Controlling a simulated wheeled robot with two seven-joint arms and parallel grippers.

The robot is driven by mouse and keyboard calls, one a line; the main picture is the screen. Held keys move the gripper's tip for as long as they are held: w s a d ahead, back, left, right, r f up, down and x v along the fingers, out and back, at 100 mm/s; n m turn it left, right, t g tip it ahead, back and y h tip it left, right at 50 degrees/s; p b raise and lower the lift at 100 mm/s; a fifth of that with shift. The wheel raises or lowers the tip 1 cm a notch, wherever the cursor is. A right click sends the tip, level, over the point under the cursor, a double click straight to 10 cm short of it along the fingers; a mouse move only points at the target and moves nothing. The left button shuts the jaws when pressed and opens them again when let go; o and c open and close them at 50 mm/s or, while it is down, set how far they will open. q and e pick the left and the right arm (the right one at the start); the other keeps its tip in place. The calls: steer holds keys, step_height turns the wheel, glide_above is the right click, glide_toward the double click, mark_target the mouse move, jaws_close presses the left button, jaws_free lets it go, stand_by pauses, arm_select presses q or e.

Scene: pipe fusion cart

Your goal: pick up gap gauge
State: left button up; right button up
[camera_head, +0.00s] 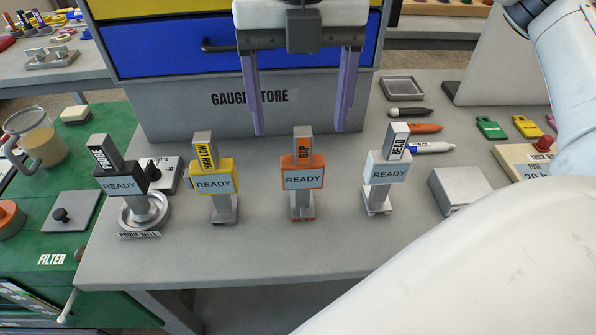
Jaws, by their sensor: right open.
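The gap gauge (303,179) stands upright on the grey bench, an orange block with a READY face and a grey top labelled GAP. My right gripper (300,132) is open, its two purple fingers hanging down behind and above the gap gauge, one to each side of its top in the picture. The fingers look apart from the gauge; their exact depth is unclear. My left gripper is not in view.
The yellow HIGH LOW gauge (212,177) and black PROBE gauge (120,178) stand to the left, the white BEAD gauge (387,168) to the right. The gauge store cabinet (180,120) is behind. Markers (425,128) lie right. Bench front is clear.

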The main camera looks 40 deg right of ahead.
mark_target(300, 133)
step_height(300, 133, down, 3)
steer(key=shift+d+f+p, duration=0.15)
steer(key=shift+f+p, duration=0.05)
steer(key=shift+f, duration=1.1)
steer(key=shift+d+f+p, duration=0.15)
steer(key=shift+f+p, duration=0.05)
steer(key=shift+f, duration=1.1)
steer(key=c, duration=1.7)
step_height(300, 133, up, 10)
steer(key=shift+r, duration=0.1)
steer(key=o, duration=1.1)
steer(key=c, duration=0.5)
